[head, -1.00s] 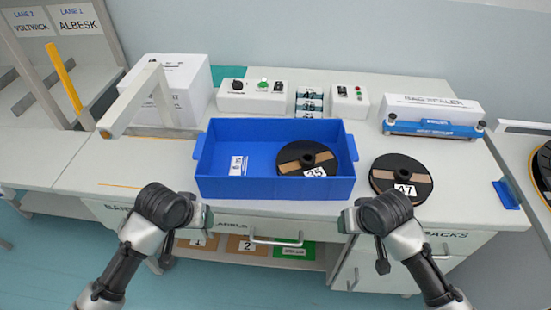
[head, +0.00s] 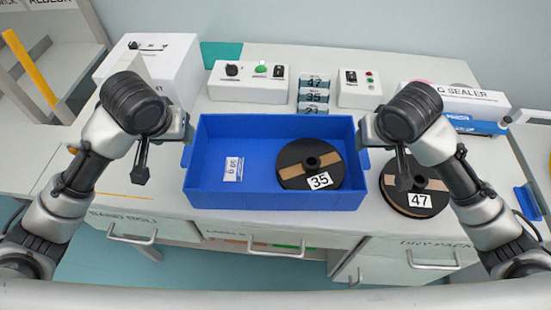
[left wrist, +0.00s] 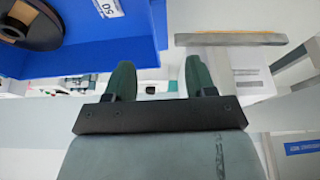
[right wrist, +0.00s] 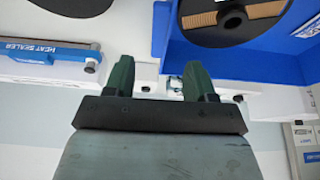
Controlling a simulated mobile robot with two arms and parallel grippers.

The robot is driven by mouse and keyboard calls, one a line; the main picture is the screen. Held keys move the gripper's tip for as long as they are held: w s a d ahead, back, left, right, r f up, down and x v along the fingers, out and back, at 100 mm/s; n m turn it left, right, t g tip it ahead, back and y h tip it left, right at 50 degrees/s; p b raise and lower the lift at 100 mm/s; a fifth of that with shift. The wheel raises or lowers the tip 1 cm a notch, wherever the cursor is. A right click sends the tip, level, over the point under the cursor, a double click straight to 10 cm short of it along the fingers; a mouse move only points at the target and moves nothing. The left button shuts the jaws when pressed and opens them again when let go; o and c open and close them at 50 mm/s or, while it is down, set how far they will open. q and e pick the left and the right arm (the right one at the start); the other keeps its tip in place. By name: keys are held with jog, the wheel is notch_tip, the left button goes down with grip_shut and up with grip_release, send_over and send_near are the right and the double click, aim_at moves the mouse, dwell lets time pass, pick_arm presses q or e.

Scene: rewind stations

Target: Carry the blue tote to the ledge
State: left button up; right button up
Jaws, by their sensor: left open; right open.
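The blue tote (head: 270,198) sits on the bench. It holds a black spool marked 35 (head: 310,165) and has a white label (head: 233,168) on its floor. My left gripper (head: 183,128) is open at the tote's left end, and my right gripper (head: 366,131) is open at its right end. In the left wrist view the tote's end wall (left wrist: 158,25) lines up with the gap between the open fingers (left wrist: 160,80). In the right wrist view the tote wall (right wrist: 162,25) lies just ahead of the open fingers (right wrist: 160,82). Neither gripper holds anything. The ledge cannot be made out.
A second spool, marked 47 (head: 415,198), lies on the bench right of the tote, partly behind my right arm. Control boxes (head: 248,82) (head: 359,88) and a small label stack (head: 313,95) stand behind it. A white box (head: 150,65) is back left, a sealer (head: 470,100) back right.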

aim_at(189, 149)
pick_arm(q)
jog(key=shift+s, duration=0.15)
pick_arm(e)
jog(key=shift+s+r, duration=0.1)
jog(key=shift+s, duration=0.1)
pick_arm(q)
jog(key=x, duration=1.1)
jog(key=shift+r, duration=0.1)
pick_arm(e)
jog(key=x, duration=1.1)
jog(key=shift+w, duration=0.15)
pick_arm(q)
grip_shut()
pick_arm(e)
grip_shut()
pick_arm(q)
jog(key=shift+r, duration=0.1)
pick_arm(e)
jog(key=shift+r, duration=0.15)
